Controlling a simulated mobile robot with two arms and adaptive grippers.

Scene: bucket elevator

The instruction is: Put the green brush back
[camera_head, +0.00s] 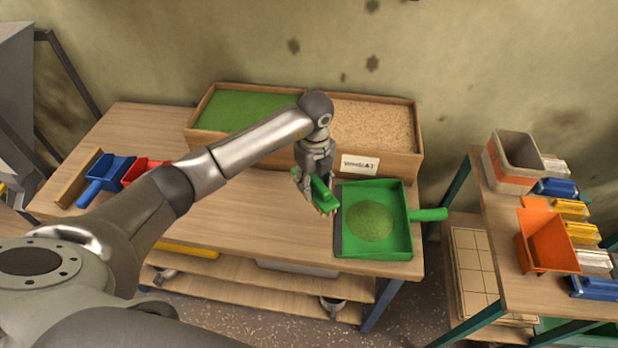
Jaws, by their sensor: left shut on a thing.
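The green brush (324,194) is held in my left gripper (317,188), just left of a green dustpan (404,236) on the wooden workbench. The brush is tilted, with pale bristles showing at its lower end. I cannot tell whether it touches the bench or the dustpan edge. The dustpan lies flat with its handle pointing right and a round heap of green powder (370,221) in it. My left arm reaches in from the lower left across the bench. My right gripper is not in view.
A wooden box (411,162) with green and tan grain compartments stands at the back. Blue (108,178) and red (141,171) scoops lie at the bench's left. A side table (510,212) at right holds an orange bin (547,240), a grey-orange container (515,162) and several coloured brushes.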

